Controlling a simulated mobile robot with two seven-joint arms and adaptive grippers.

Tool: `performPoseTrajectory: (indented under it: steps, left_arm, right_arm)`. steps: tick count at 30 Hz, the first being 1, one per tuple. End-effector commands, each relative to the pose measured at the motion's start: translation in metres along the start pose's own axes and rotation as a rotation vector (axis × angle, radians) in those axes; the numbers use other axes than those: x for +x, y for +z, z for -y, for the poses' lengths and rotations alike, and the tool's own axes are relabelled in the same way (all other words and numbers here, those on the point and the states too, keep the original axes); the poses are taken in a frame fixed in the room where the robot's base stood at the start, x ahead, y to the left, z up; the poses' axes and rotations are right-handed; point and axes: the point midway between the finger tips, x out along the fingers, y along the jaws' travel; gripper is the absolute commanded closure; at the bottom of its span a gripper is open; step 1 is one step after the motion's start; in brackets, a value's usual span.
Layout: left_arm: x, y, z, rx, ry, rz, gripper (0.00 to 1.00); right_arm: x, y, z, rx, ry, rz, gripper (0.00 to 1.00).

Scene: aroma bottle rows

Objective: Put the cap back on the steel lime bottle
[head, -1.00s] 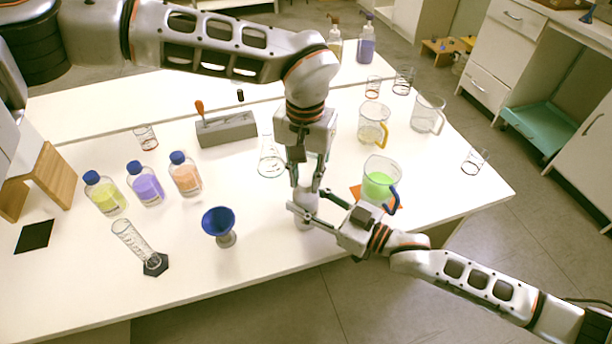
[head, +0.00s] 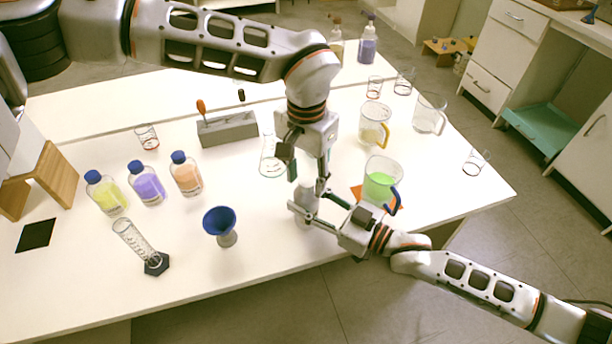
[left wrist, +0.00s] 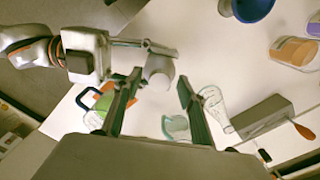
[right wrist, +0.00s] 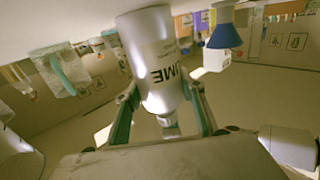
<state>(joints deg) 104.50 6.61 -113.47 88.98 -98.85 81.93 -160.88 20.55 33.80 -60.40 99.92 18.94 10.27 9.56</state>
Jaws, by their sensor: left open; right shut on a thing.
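The steel lime bottle (right wrist: 155,60) stands on the table and shows large in the right wrist view, with its label upside down there. My right gripper (right wrist: 160,92) is shut on its sides. A small pale piece at its neck (right wrist: 169,122) looks like the cap, though I cannot tell how firmly it sits. In the head view the bottle (head: 307,209) is partly hidden by both grippers. My left gripper (head: 307,180) is open just above the bottle, with fingers spread. In the left wrist view the silver bottle (left wrist: 158,68) shows beyond the open fingers, with nothing between them.
A green-filled pitcher (head: 379,184) stands close on the right on an orange mat. A conical flask (head: 271,158) is behind on the left. A blue funnel (head: 220,221) and several blue-capped bottles stand further left. The front table edge is near.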

Motion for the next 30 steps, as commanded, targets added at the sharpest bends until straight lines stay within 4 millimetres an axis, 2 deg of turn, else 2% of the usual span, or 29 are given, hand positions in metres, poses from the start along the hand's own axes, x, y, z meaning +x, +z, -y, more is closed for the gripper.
performPoseTrajectory:
  steps: [5, 12, 24, 30]
  left_arm:
    - [-0.014, -0.001, 0.000, -0.001, 0.000, -0.002, 0.59]
    - [-0.043, 0.000, 0.001, -0.001, 0.000, -0.002, 0.59]
    - [-0.045, 0.000, 0.000, -0.017, 0.000, 0.000, 0.62]
    - [-0.046, 0.000, 0.000, -0.210, 0.000, 0.000, 0.62]
  right_arm:
    - [0.000, 0.000, 0.000, 0.000, 0.000, 0.000, 1.00]
    - [0.000, 0.000, 0.000, 0.000, 0.000, 0.000, 1.00]
    - [0.000, 0.000, 0.000, 0.000, 0.000, 0.000, 1.00]
    - [0.000, 0.000, 0.000, 0.000, 0.000, 0.000, 1.00]
